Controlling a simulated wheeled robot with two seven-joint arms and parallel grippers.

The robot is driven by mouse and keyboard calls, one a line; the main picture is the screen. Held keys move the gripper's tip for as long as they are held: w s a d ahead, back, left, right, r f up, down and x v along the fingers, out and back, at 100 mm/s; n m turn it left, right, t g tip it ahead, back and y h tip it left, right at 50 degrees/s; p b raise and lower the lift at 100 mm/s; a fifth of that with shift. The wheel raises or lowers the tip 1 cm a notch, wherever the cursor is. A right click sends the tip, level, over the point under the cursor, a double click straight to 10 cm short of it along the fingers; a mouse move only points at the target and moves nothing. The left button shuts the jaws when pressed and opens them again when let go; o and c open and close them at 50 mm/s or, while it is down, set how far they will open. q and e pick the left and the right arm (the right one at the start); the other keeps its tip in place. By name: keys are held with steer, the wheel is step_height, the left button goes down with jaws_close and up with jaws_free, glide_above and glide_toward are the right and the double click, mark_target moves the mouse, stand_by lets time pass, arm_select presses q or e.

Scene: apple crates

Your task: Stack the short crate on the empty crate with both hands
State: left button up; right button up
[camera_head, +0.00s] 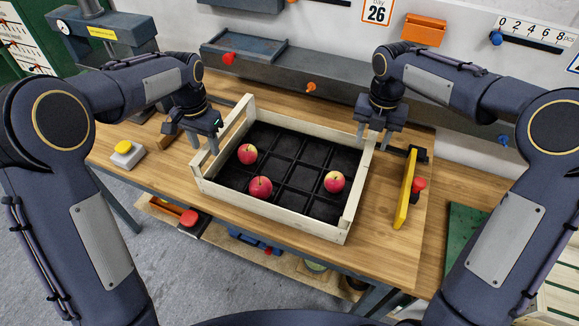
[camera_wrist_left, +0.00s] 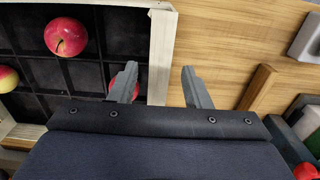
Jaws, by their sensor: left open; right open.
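A pale wooden crate (camera_head: 270,212) stands on the wooden bench, with a black divided insert and three red apples (camera_head: 261,187) in it. My left gripper (camera_head: 204,145) is open at the crate's left end. In the left wrist view, its fingers (camera_wrist_left: 160,88) lie on either side of the crate's end wall (camera_wrist_left: 160,50), one over the inside and one outside; contact is not clear. My right gripper (camera_head: 374,134) is open at the crate's right end, near the end wall. Pale slatted crate-like wood (camera_head: 562,262) shows at the lower right edge, partly hidden by my right arm; its inside is not visible.
A yellow-topped button box (camera_head: 127,154) sits on the bench left of the crate. A yellow upright plate (camera_head: 405,190) with a red knob stands to the right. A grey scale-like device (camera_head: 100,32) is at back left. The bench (camera_head: 330,255) has a bare front strip.

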arm_select(q)
steer(key=shift+f, duration=1.05)
arm_select(e)
steer(key=shift+f, duration=1)
arm_select(q)
jaws_close()
arm_select(e)
jaws_close()
arm_select(q)
steer(key=shift+r, duration=0.1)
arm_select(e)
steer(key=shift+r, duration=0.1)
